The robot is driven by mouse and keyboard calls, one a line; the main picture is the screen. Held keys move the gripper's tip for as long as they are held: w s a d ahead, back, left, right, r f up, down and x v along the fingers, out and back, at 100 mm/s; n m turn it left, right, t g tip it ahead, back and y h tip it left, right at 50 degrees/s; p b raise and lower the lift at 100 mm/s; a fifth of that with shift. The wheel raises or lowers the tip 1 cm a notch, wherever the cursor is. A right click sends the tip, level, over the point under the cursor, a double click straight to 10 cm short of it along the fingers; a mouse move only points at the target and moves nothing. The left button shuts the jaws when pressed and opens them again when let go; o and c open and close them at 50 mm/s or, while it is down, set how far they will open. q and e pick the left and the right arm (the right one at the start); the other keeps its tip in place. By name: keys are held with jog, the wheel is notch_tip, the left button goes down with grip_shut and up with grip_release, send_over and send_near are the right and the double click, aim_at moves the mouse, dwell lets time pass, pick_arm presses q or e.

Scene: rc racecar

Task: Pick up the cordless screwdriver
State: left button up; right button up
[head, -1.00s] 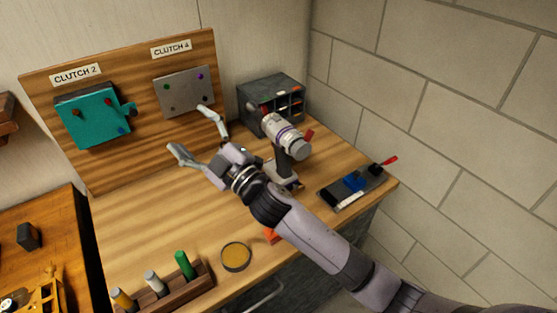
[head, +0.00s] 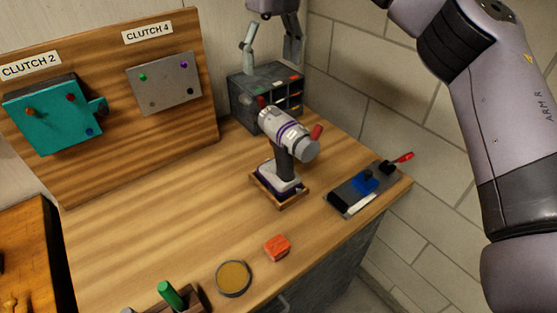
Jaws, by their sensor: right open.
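The cordless screwdriver (head: 284,140) stands upright on its battery base in a shallow wooden holder (head: 293,200) on the workbench. Its body is pale with a purple band, and its handle is dark. My right gripper (head: 270,60) is open and empty, fingers pointing down, at the top of the head view. It is apart from the screwdriver and appears above the grey parts cabinet behind it. My left gripper is not in view.
The grey parts cabinet (head: 238,98) stands behind the screwdriver. A dark tray (head: 340,202) with a blue item lies to the right. An orange block (head: 278,247) and a round yellow tin (head: 234,278) lie in front. The bench's left middle is clear.

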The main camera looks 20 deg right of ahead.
aim_at(279, 116)
jog(key=shift+h, duration=0.3)
jog(key=f+p, duration=0.1)
jog(key=f, duration=0.2)
jog(key=d+f, duration=0.1)
jog(key=f, duration=0.3)
jog(key=f+p, duration=0.1)
jog(key=f, duration=0.3)
jog(key=shift+s+d+p, duration=0.15)
jog(key=shift+s+p, duration=0.05)
jog(key=shift+p, duration=0.1)
jog(key=shift+f, duration=0.25)
notch_tip(279, 116, down, 5)
jog(key=p, duration=0.2)
jog(key=shift+s+d+r+p, duration=0.1)
jog(key=shift+p, duration=0.2)
jog(key=shift+f+b, duration=0.25)
jog(key=shift+b, duration=0.1)
